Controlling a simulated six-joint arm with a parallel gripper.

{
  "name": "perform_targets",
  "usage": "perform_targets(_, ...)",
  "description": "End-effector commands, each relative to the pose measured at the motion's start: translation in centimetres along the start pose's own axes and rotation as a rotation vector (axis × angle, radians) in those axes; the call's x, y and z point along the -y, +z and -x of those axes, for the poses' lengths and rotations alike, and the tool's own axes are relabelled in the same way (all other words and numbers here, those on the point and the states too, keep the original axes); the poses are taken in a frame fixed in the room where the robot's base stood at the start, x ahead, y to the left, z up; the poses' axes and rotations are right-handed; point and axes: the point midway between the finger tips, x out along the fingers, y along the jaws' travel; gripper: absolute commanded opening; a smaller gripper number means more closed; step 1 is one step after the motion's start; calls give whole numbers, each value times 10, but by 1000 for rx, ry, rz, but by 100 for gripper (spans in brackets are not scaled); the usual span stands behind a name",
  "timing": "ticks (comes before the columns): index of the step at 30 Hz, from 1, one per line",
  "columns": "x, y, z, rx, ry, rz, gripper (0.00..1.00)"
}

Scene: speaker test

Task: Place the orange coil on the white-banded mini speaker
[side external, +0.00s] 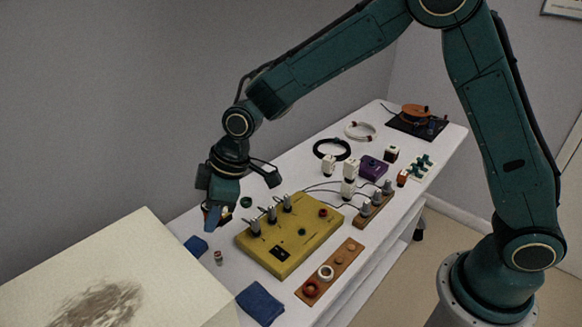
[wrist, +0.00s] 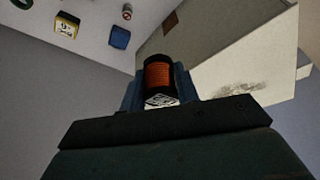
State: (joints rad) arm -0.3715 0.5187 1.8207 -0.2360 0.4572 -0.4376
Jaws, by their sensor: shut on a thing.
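My gripper (side external: 212,222) hangs above the left end of the white table. In the wrist view my gripper (wrist: 160,90) is shut on the orange coil (wrist: 159,76), a ribbed orange winding with dark ends and a pale patterned face below. The coil is hidden or too small to make out in the side view. I cannot say for sure which thing is the white-banded mini speaker. A dark block with a white band (side external: 391,153) stands toward the far right end, well away from my gripper.
A yellow box with metal posts (side external: 290,243) lies right of my gripper. A blue cloth (side external: 196,246), small can (side external: 218,257) and yellow block (wrist: 67,25) are nearby. White blocks (side external: 328,165), a purple box (side external: 373,168) and a wooden strip (side external: 330,271) crowd the table (side external: 290,182).

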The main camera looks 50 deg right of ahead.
Motion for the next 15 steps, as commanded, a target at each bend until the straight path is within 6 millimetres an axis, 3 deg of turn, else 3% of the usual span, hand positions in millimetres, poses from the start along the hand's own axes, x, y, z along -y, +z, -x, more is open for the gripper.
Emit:
perform_targets(8, -10, 2, 1, 0, 9, -20, 8)
perform_targets(15, -56, 15, 10, 2, 48, -113, 8)
